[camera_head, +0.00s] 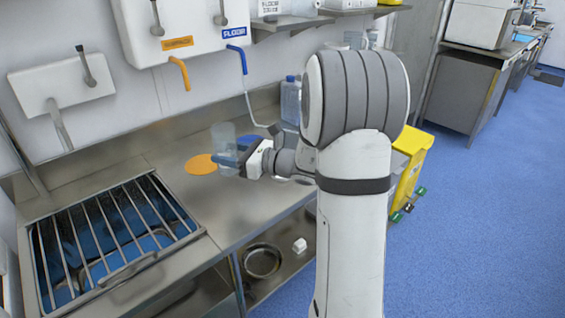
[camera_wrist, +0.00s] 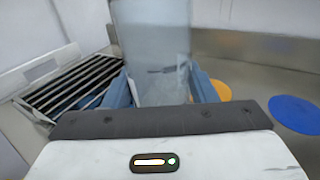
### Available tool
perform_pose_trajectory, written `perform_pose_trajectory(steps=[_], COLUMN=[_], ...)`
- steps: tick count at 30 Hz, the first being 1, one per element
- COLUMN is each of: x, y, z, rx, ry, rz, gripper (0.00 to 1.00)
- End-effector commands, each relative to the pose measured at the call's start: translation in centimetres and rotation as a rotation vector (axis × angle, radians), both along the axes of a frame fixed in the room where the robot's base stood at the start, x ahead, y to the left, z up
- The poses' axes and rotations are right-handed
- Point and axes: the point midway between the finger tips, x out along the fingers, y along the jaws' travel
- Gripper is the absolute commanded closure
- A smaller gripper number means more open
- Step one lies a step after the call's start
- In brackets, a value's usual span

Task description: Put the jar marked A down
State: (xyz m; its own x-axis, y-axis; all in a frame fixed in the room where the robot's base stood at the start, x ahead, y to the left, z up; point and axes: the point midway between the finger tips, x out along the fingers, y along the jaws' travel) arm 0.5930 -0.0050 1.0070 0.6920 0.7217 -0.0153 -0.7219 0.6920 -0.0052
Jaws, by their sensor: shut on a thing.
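A clear, upright jar (camera_head: 223,135) stands between the fingers of my gripper (camera_head: 234,161), over the counter (camera_head: 240,200). In the wrist view the jar (camera_wrist: 152,45) fills the space between the two blue fingers (camera_wrist: 160,88), which are shut on it. I cannot read a letter A on it. An orange disc (camera_head: 199,165) lies on the counter just left of the jar in the head view. A blue disc (camera_head: 248,141) lies behind my gripper. I cannot tell whether the jar's base touches the counter.
A sink with a bar grate (camera_head: 110,235) lies at the left. Taps with an orange spout (camera_head: 180,73) and a blue spout (camera_head: 238,58) hang on the wall above. A blue-capped bottle (camera_head: 290,102) stands at the back, beside my arm. A yellow bin (camera_head: 411,150) stands on the right.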

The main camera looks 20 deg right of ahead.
Motion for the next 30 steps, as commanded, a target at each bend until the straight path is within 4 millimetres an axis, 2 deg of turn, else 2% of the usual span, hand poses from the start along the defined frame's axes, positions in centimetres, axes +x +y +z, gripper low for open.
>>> perform_pose_trajectory(steps=[1,8,15,23,30], x=[-0.2,-0.7,-0.7,-0.7,-0.7], y=[0.1,0.3,0.3,0.4,0.4], z=[-0.6,-0.1,-4.2,-6.5,-9.6], rx=[0.001,0.013,0.015,0.013,0.013], ry=[-0.006,-0.005,-0.001,-0.004,-0.004], rz=[-0.007,-0.024,-0.025,-0.025,-0.024], gripper=[0.72,0.72,0.72,0.72,0.72])
